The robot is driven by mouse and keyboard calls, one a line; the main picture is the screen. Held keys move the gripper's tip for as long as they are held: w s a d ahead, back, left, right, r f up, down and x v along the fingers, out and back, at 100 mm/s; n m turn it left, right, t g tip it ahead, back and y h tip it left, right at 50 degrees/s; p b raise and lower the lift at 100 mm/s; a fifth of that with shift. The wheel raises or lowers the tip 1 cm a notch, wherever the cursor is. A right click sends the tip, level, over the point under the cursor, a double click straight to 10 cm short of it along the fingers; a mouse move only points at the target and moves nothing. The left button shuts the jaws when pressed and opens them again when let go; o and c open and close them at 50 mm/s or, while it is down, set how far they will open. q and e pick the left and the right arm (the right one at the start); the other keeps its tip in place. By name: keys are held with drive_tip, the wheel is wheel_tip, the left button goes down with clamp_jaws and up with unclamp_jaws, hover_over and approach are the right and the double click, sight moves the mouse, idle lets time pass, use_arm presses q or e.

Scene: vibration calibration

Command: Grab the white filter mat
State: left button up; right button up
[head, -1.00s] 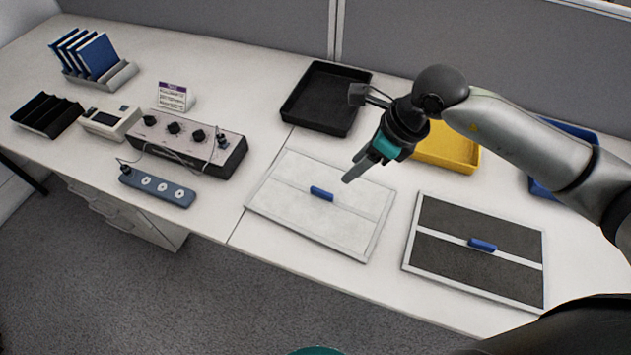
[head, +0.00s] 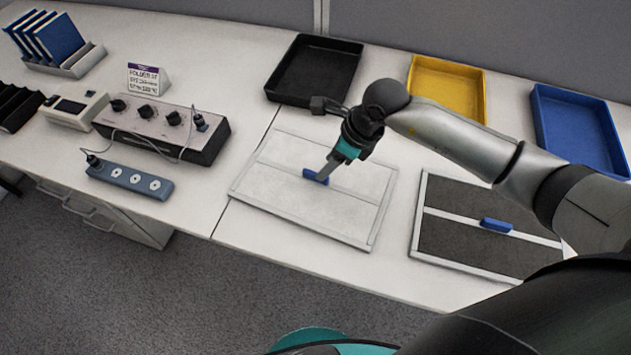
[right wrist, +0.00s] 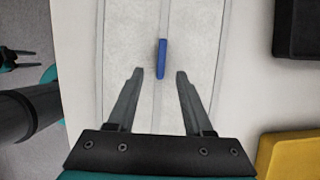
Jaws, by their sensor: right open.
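The white filter mat (head: 290,207) lies flat on the table in the middle of the head view, with a light frame and a blue handle (head: 311,176) on its centre bar. In the right wrist view the mat (right wrist: 198,45) fills the upper middle, with the blue handle (right wrist: 161,58) upright in the picture. My right gripper (head: 325,176) is open over the mat, close to the handle. In the right wrist view its fingertips (right wrist: 159,74) lie either side of the handle's lower end, with nothing held. I cannot tell the height left between them. In the right wrist view, my left gripper (right wrist: 22,60) appears at the left edge.
A dark filter mat (head: 462,242) with a blue handle lies to the right. Black (head: 318,72), yellow (head: 447,90) and blue (head: 578,130) trays stand behind. A control box (head: 205,150) and a socket strip (head: 128,180) are on the left. The table's front edge is close to the mat.

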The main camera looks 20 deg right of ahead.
drive_tip(key=shift+b+x, duration=0.75)
drive_tip(key=shift+x, duration=2.2)
drive_tip(key=shift+w+r, duration=0.1)
drive_tip(key=shift+w, duration=0.05)
clamp_jaws()
